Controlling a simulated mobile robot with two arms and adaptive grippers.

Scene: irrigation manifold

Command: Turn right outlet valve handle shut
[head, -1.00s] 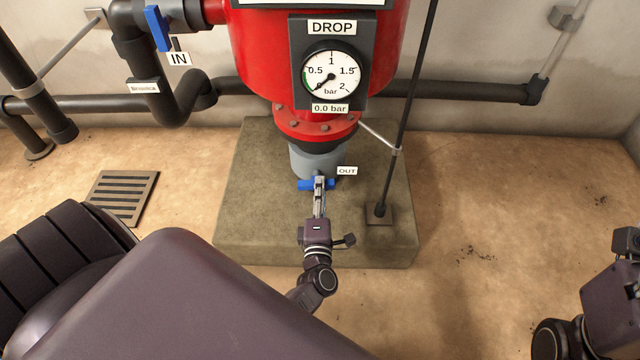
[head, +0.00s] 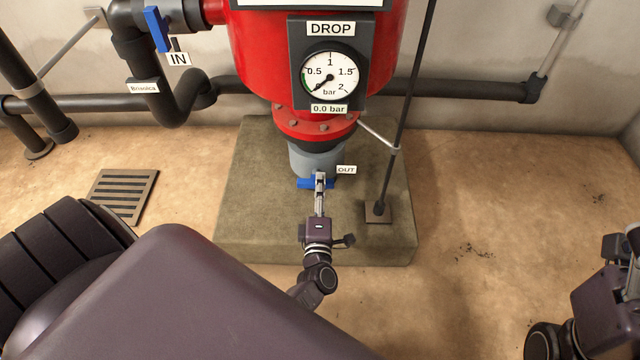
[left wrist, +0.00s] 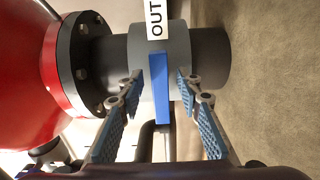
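The outlet valve under the red tank has a blue handle (head: 317,183) beside the white OUT label (head: 346,170). The handle lies crosswise to the grey outlet pipe. In the left wrist view the blue handle (left wrist: 161,88) stands between the two fingers of my left gripper (left wrist: 160,92). Gaps show on both sides, so the fingers are open around it and apart from it. In the head view my left gripper (head: 319,183) reaches the valve from the front and covers the handle's middle. My right gripper (head: 628,245) is at the right edge, partly cut off; its fingers are unclear.
The red tank (head: 265,70) stands above a stone plinth (head: 245,215), with a gauge (head: 330,77) reading near zero. A thin dark post (head: 402,120) rises right of the valve. The inlet has a blue handle (head: 157,28). A floor grate (head: 122,196) lies left. The floor at right is clear.

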